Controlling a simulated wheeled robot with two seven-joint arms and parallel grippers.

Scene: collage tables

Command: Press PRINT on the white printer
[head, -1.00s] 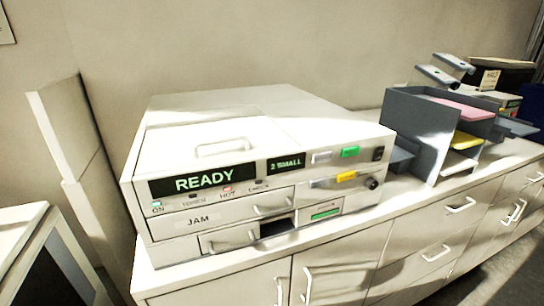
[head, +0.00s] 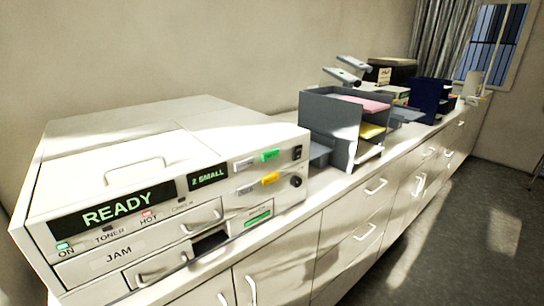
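The white printer (head: 160,160) sits on the counter at the left of the head view. Its display (head: 112,209) reads READY, and a smaller display (head: 208,177) reads 2 SMALL. On the right of its front panel are a green button (head: 270,155), a yellow button (head: 270,178) and two pale buttons; their lettering is too small to read. A black switch and a black knob (head: 296,182) sit at the panel's right end. Below are a drawer marked JAM (head: 118,253) and a dark slot (head: 210,241). Neither of my grippers is in view.
A grey tray stack (head: 330,112) with pink and yellow paper stands right of the printer. Further along are a black box (head: 392,72) and a dark blue holder (head: 428,95). White cabinets (head: 350,240) run beneath the counter. The floor (head: 450,220) at right is clear.

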